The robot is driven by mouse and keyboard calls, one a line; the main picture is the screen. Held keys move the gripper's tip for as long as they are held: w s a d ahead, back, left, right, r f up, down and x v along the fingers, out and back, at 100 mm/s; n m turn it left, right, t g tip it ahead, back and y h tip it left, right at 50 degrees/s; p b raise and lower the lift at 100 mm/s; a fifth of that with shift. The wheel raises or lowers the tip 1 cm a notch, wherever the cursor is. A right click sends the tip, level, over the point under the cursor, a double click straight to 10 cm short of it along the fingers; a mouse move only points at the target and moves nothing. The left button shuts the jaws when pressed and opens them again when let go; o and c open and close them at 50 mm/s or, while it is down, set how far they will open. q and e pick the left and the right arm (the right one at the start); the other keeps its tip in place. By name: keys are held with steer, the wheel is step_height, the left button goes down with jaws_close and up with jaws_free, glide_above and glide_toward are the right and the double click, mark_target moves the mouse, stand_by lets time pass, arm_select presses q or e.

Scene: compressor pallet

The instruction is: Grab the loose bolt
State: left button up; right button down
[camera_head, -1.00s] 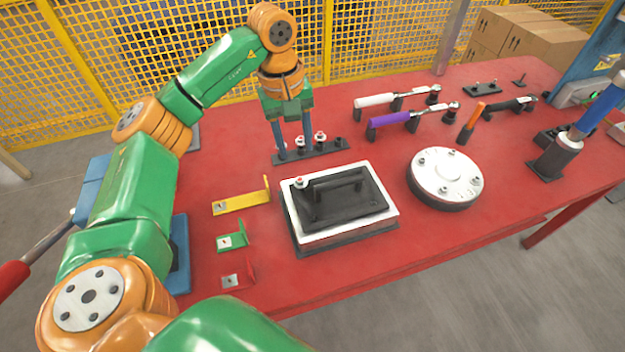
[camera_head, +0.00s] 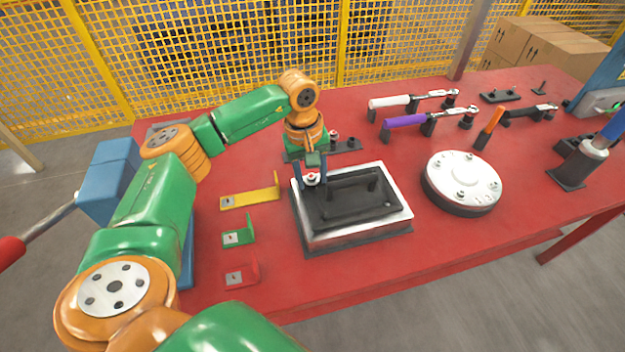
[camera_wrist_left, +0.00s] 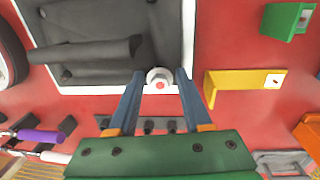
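The loose bolt (camera_head: 312,180), silver with a red mark on top, sits at the far left corner of the white-rimmed plate with the black handle (camera_head: 402,214). My left gripper (camera_head: 311,183) is down over that corner, with one finger on each side of the bolt. In the left wrist view the bolt (camera_wrist_left: 159,79) shows between the two blue fingertips (camera_wrist_left: 160,74), with a narrow gap on each side. The fingers are open. My right gripper is not in view.
Behind the gripper is a dark rack (camera_head: 345,146) with bolts. Yellow (camera_head: 250,199), green (camera_head: 238,236) and red (camera_head: 241,275) brackets lie left of the plate. A round flange (camera_head: 462,181) stands right; wrenches (camera_head: 405,121) lie behind it. Red table (camera_head: 480,235) is clear in front.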

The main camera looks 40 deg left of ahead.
arm_select(q)
jaws_close()
steer(key=shift+r, duration=0.15)
steer(key=shift+r+b, duration=0.3)
steer(key=w+d+r+p, duration=0.1)
steer(key=w+d+r, duration=0.2)
steer(key=d+r, duration=0.3)
steer(key=w+d+r+p, duration=0.1)
steer(key=w+d+r, duration=0.2)
steer(key=d+r, duration=0.3)
steer(key=shift+w+d+r, duration=0.15)
steer(key=shift+w, duration=0.1)
